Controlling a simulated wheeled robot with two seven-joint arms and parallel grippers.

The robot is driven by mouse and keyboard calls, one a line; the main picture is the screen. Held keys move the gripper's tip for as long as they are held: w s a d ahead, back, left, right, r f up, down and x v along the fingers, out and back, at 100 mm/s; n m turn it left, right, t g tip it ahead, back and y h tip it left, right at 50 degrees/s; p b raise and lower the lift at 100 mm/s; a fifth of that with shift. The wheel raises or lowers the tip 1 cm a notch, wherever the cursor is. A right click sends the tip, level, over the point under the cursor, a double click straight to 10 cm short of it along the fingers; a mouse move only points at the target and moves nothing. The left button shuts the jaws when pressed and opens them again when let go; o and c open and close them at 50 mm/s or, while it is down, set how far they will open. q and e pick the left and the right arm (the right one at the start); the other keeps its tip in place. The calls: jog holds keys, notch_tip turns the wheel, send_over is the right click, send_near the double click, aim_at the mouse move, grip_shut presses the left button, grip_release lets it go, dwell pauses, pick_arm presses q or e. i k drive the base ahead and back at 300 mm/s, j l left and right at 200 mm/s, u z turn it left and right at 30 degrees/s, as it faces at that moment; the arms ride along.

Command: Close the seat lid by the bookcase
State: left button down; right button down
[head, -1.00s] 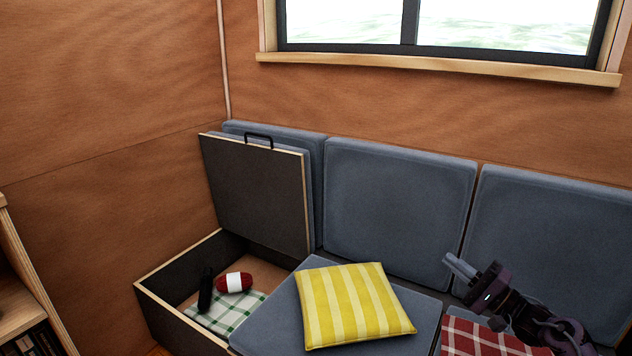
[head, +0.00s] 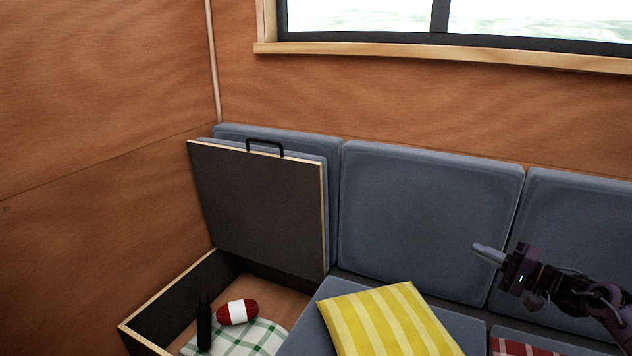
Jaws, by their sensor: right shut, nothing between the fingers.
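The seat lid (head: 258,208) stands upright, open, leaning back against the grey back cushions at the left end of the bench. Its dark underside faces me and a black handle (head: 265,146) sits on its top edge. Below it the storage box (head: 160,308) is open. My left gripper is not in view. The bookcase is not in view now.
Inside the box lie a red and white roll (head: 237,312), a black bottle-like object (head: 204,324) and a green checked cloth (head: 262,338). A yellow striped pillow (head: 385,322) lies on the seat beside the box. The wall rises close on the left.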

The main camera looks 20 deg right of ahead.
aim_at(270, 207)
jog(key=i+j, duration=0.35)
jog(key=i, duration=0.15)
jog(key=i+j, duration=0.3)
jog(key=i, duration=0.25)
